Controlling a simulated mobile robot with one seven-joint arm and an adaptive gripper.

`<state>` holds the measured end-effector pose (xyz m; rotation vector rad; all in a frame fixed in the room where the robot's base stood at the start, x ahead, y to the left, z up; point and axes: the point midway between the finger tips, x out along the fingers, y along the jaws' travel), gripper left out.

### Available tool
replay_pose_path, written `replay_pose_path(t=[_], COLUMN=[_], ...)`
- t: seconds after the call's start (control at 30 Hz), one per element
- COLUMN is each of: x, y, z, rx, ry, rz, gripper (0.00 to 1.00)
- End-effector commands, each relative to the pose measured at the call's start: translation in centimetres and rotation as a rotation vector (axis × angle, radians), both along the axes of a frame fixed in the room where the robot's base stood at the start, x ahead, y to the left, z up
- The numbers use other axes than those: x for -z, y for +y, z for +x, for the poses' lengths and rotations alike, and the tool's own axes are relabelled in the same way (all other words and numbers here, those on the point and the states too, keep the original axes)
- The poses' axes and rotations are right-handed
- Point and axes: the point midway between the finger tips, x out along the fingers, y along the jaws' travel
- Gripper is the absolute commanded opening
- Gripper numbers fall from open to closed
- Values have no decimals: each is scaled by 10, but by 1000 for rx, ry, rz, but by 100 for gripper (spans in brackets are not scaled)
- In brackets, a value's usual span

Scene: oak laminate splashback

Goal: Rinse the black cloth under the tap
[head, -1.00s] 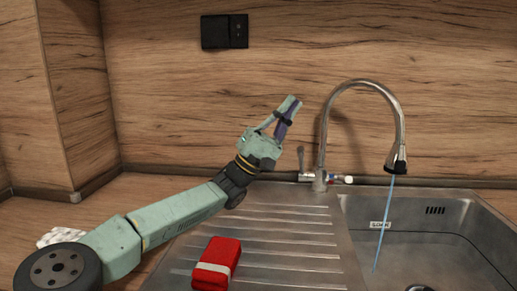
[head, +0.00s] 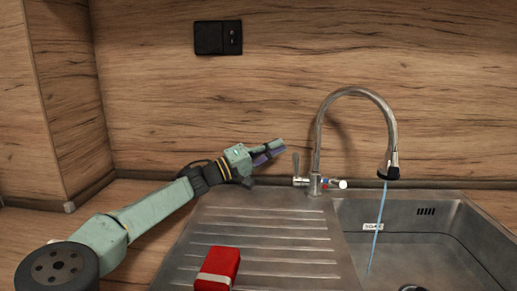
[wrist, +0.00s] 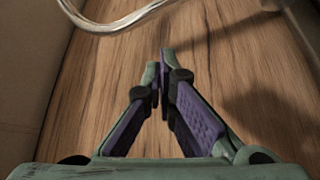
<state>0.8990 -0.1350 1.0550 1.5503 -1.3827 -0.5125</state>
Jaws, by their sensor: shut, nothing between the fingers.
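The chrome tap (head: 318,130) arches over the sink basin (head: 440,245), and a thin blue stream of water (head: 376,225) runs from its spout into the basin. No black cloth shows in either view.
A red block with a pale band (head: 218,268) lies on the ribbed drainboard (head: 270,225). A small label (head: 373,227) is on the basin wall. A black plate (head: 218,38) is on the wood splashback. The drainboard's middle is clear.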

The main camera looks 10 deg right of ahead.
Motion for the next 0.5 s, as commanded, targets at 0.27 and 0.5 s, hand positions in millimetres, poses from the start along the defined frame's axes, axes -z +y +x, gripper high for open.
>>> replay_pose_path(t=[0.27,0.5], x=[6,15], y=[-17,-19], z=[-17,-29], rx=[0,-1], ry=[2,0], rz=[-3,-2], gripper=[0,0])
